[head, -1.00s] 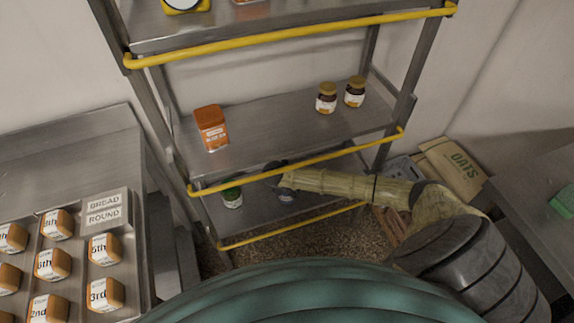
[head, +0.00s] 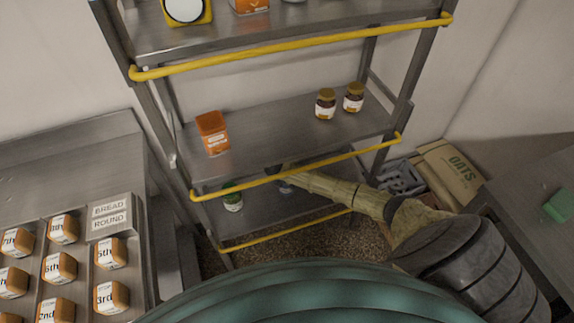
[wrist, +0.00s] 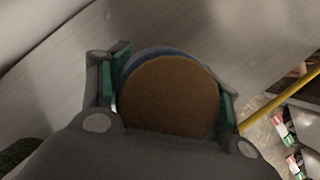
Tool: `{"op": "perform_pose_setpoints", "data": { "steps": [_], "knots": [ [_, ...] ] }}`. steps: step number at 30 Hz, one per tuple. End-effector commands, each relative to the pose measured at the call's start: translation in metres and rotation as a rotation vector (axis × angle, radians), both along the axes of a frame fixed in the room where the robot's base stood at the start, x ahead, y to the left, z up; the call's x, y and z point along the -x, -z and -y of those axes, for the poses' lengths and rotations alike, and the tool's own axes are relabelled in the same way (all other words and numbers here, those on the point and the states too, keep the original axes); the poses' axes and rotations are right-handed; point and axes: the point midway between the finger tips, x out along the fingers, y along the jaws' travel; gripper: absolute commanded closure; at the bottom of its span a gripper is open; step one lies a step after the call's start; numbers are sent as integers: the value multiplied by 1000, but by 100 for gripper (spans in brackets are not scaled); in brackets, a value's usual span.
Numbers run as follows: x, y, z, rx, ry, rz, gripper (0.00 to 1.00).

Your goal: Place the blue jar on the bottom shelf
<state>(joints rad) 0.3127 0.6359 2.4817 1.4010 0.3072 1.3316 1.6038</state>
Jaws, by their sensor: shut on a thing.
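The blue jar (wrist: 168,95) fills the middle of the wrist view, its round brown lid facing the camera and a blue edge showing behind it. My gripper (wrist: 172,104) is shut on it, one finger on each side. In the head view my gripper (head: 280,171) reaches in between the middle shelf (head: 270,132) and the bottom shelf (head: 262,212), partly hidden by the yellow rail. Only a small bluish part of the jar (head: 286,188) shows there. Whether the jar touches the bottom shelf I cannot tell.
A green-lidded jar (head: 232,199) stands on the bottom shelf, left of my gripper. The middle shelf holds an orange container (head: 212,133) and two brown jars (head: 325,104). Yellow rails (head: 300,168) cross the shelf fronts. An oats box (head: 452,172) is at right.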

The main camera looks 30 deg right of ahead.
Motion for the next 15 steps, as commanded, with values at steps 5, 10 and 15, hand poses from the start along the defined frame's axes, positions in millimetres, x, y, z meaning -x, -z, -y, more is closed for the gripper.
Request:
{"op": "perform_pose_setpoints", "data": {
  "steps": [5,10,15],
  "knots": [
    [0,2,1,1,0,0,83],
    [0,2,0,0,0,1,83],
    [0,4,0,0,0,0,19]
  ]
}}
